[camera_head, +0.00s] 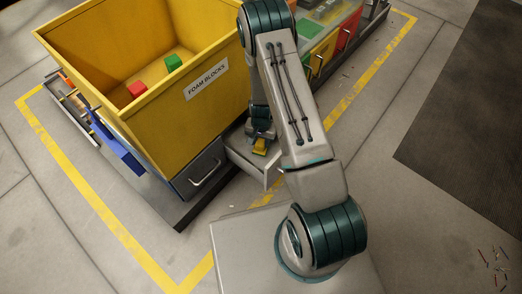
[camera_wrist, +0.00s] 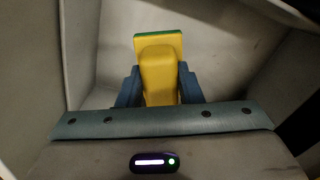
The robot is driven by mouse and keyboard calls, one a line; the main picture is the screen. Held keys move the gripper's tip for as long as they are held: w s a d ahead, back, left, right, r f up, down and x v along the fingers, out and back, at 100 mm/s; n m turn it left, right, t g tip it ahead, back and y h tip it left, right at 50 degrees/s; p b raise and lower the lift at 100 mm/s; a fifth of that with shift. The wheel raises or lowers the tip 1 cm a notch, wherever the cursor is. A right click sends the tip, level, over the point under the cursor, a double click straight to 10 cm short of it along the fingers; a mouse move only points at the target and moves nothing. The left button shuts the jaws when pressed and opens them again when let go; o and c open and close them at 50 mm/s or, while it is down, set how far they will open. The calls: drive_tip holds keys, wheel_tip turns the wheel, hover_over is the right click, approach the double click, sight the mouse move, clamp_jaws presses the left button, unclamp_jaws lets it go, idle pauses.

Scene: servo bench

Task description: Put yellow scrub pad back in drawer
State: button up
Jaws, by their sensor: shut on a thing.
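The yellow scrub pad (camera_wrist: 158,72) with a green layer along its far edge is between the two blue fingers of my gripper (camera_wrist: 159,88). The gripper is shut on it. In the head view the pad (camera_head: 260,145) shows small and yellow below my gripper (camera_head: 260,137), over the open grey drawer (camera_head: 272,174). In the wrist view pale drawer walls (camera_wrist: 82,50) rise around the pad and the fingers. I cannot tell whether the pad touches the drawer floor.
A large yellow bin (camera_head: 130,107) labelled FOAM BLOCKS stands left of the drawer, with a red and a green block inside. A closed grey drawer front (camera_head: 197,172) is beside the open one. Coloured drawer fronts (camera_head: 318,58) stand behind my arm. The floor at right is mostly clear.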

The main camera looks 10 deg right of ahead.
drive_tip(key=shift+f+b, duration=0.8)
drive_tip(key=shift+f, duration=1.6)
drive_tip(key=shift+f, duration=0.25)
drive_tip(key=o, duration=0.9)
drive_tip(key=shift+r, duration=0.1)
drive_tip(key=shift+o, duration=0.2)
drive_tip(key=shift+r, duration=0.1)
